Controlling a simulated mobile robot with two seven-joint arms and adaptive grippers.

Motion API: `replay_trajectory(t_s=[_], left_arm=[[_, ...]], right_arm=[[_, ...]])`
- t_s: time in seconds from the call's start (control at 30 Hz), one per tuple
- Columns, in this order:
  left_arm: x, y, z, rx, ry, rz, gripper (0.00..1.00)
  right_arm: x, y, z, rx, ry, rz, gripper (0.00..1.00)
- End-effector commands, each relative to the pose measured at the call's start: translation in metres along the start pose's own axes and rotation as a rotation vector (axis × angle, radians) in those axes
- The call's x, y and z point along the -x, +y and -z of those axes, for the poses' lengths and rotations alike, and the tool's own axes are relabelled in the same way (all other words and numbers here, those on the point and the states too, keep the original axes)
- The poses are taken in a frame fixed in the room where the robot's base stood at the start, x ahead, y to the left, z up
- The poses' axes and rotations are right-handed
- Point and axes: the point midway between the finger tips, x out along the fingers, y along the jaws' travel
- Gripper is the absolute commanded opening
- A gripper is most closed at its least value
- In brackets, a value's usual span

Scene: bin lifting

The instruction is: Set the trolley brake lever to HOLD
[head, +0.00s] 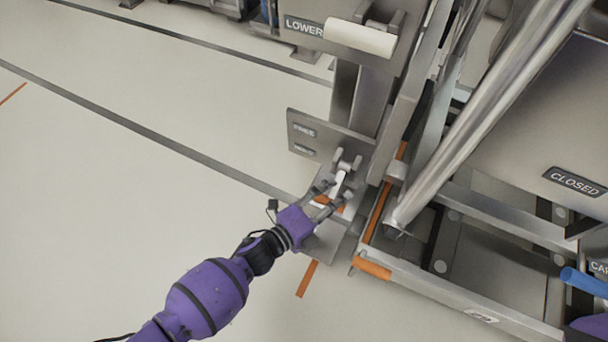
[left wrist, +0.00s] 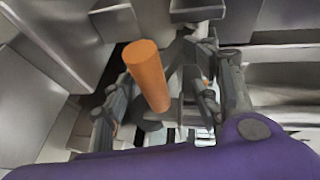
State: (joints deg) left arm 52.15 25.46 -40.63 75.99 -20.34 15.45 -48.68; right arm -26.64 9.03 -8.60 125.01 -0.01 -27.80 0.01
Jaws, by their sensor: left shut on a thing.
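The brake lever (head: 339,183) is a short pale bar hanging from a pivot on the trolley's metal side, with orange showing at its lower end. My left gripper (head: 332,196) is shut on the lever, its fingers on either side. In the left wrist view an orange cylindrical grip (left wrist: 148,76) sits between the fingers of my left gripper (left wrist: 172,110). A metal plate (head: 331,134) above and left of the lever carries two small dark labels. The upper seems to read FREE, the lower HOLD, but both are blurred. The lever's exact setting is unclear. My right gripper is out of view.
A white handle (head: 360,37) beside a LOWER sign (head: 304,26) is above. A thick metal tube (head: 475,120) slants at right, near a CLOSED sign (head: 574,182). An orange grip (head: 372,268) sits on the trolley frame at lower right. The floor at left is clear.

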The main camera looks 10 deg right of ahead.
Motion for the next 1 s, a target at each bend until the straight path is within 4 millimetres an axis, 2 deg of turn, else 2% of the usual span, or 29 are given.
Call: replay_trajectory(t_s=[0.03,0.4,0.53,1.0], left_arm=[[-0.002,0.005,0.001,0.004,-0.004,-0.012,0.4],[0.003,0.01,0.001,0.003,-0.006,-0.019,0.4],[0.01,0.011,0.0,0.004,-0.006,-0.02,0.4],[0.099,0.001,0.001,-0.002,-0.001,-0.004,0.4]], right_arm=[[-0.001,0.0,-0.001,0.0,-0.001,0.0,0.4],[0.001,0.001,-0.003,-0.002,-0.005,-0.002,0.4],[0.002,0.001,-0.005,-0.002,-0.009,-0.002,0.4],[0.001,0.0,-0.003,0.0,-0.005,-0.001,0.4]])
